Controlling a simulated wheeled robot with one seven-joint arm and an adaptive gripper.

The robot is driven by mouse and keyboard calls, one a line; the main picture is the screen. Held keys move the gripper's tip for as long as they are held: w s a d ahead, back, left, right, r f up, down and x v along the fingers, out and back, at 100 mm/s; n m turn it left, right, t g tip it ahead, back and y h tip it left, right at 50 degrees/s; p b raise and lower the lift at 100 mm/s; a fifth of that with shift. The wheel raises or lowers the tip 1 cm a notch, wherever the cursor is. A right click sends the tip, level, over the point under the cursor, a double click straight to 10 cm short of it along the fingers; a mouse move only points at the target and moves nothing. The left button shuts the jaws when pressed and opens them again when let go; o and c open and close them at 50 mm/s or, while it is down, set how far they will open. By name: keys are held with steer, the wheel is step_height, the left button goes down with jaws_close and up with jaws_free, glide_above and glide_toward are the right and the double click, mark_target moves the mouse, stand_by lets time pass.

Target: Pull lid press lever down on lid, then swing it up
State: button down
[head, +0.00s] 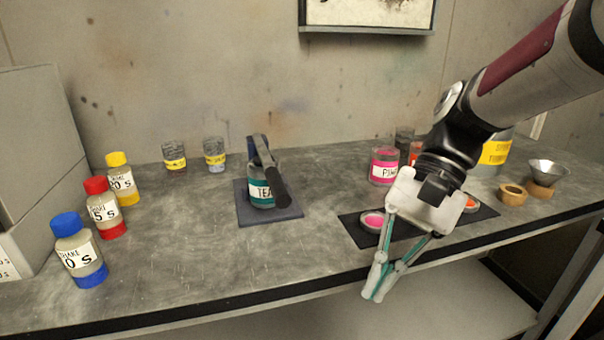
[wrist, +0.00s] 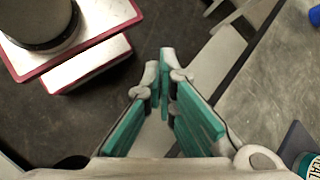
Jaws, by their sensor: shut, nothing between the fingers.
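The lid press (head: 270,211) stands left of the middle of the bench, on a dark square base. Whether the lever touches the lid cannot be told. My gripper (head: 371,297) is to the right of the press, at the bench's front edge, well apart from the lever. Its fingers are shut and empty. In the wrist view the fingertips (wrist: 166,65) meet, and part of a teal-labelled jar (wrist: 309,166) shows at the lower right corner.
A dark mat (head: 352,227) with a pink-filled lid (head: 372,221) lies behind my gripper. A pink jar (head: 384,166) stands behind the mat. Blue (head: 78,250), red (head: 105,208) and yellow (head: 122,180) bottles stand at left. Bench between bottles and press is clear.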

steer(key=w+m+y+p, duration=0.2)
steer(key=w+y+p, duration=0.1)
steer(key=w, duration=0.2)
steer(key=w+a+m+y+p, duration=0.1)
steer(key=w+m+y+p, duration=0.2)
steer(key=w, duration=0.3)
steer(key=w+m+y+p, duration=0.3)
steer(key=w+y+p, duration=0.1)
steer(key=w+p, duration=0.1)
steer(key=shift+w+a+r+g+y, duration=0.25)
steer(key=shift+w+a+g+y, duration=0.1)
steer(key=shift+w, duration=0.1)
steer(key=shift+w+d+f+m+t+y+p, duration=0.15)
steer(key=shift+w+f+m+t+y+p, duration=0.2)
steer(key=shift+w+m+t+p, duration=0.2)
steer(key=shift+a, duration=0.4)
steer(key=p+x, duration=0.1)
steer(key=x, duration=0.8)
steer(key=shift+s+r, duration=0.15)
steer(key=shift+r+p, duration=0.1)
steer(key=shift+p, duration=0.2)
